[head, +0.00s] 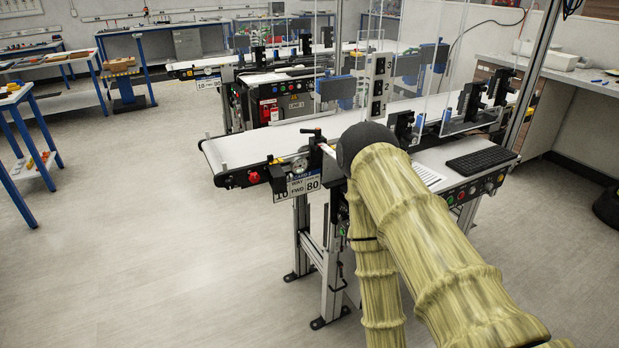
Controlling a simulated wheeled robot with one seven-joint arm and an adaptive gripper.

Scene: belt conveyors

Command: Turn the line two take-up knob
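The near belt conveyor (265,146) runs from the centre left toward the back right. A red knob (254,177) sits on the side of its near left end; I cannot read a label that names it as the take-up knob. Beside it are a round dial (300,165) and a black lever with a red part (316,137). A sign (303,186) reading "10", "FWD" and "80" hangs below. My sleeved arm rises from the bottom right to a black joint right of the dial and covers part of the conveyor's side. My gripper does not show.
A second conveyor (207,69) stands behind, with a machine labelled "LINE 1" (290,99). A keyboard (481,161) and control buttons are right of my arm. Conveyor legs (330,270) stand below. The floor (140,250) at left is clear; blue-legged tables stand beyond.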

